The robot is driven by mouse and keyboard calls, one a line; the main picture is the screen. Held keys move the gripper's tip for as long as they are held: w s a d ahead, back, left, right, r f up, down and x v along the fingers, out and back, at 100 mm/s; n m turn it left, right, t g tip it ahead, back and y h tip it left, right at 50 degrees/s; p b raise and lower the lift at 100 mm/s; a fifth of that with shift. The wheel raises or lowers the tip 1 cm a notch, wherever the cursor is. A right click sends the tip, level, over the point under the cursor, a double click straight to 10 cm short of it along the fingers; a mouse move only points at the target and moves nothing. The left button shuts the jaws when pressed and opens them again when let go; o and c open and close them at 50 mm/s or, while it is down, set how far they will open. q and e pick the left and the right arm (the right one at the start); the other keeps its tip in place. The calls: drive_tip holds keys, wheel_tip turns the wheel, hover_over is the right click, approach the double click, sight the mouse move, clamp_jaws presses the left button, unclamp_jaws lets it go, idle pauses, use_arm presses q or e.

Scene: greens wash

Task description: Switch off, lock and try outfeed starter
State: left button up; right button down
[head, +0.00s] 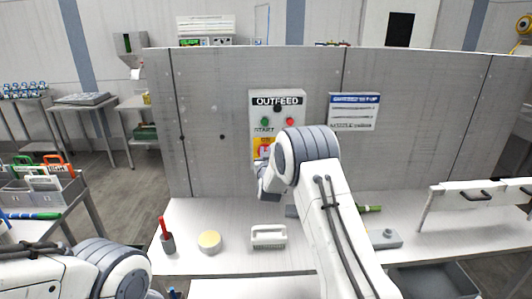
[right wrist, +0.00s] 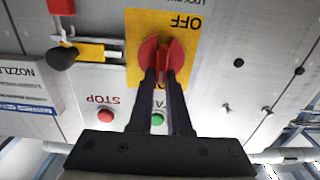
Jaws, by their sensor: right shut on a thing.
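The outfeed starter (head: 277,101) is a pale panel on the grey wall, marked OUTFEED, with a green START button (head: 264,121) and a red stop button (head: 290,121). Below them is a yellow plate (head: 259,143), partly hidden by my right arm. In the right wrist view, upside down, the yellow plate (right wrist: 143,20) reads OFF and carries a red rotary handle (right wrist: 148,50). My right gripper (right wrist: 163,75) is shut on this handle. The STOP button (right wrist: 105,115) and green button (right wrist: 157,118) also show there. My left arm is at bottom left; its gripper is out of view.
A white bench (head: 185,218) below the wall holds a red-handled tool in a cup (head: 167,240), a round tan-topped item (head: 209,241), a white brush-like block (head: 268,236) and a grey box with a knob (head: 385,239).

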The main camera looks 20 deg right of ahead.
drive_tip(key=n+b, duration=0.2)
drive_tip(key=n, duration=0.4)
drive_tip(key=a+f+n+b, duration=0.1)
drive_tip(key=n+b, duration=0.1)
drive_tip(key=n, duration=0.4)
drive_tip(key=n+b, duration=0.2)
drive_tip(key=n, duration=0.3)
drive_tip(key=shift+w+a+f+n+b, duration=0.2)
drive_tip(key=shift+a+f+n+b, duration=0.15)
drive_tip(key=shift+f+n, duration=0.05)
idle(0.4)
drive_tip(key=c, duration=0.9)
unclamp_jaws()
drive_tip(key=shift+o, duration=0.2)
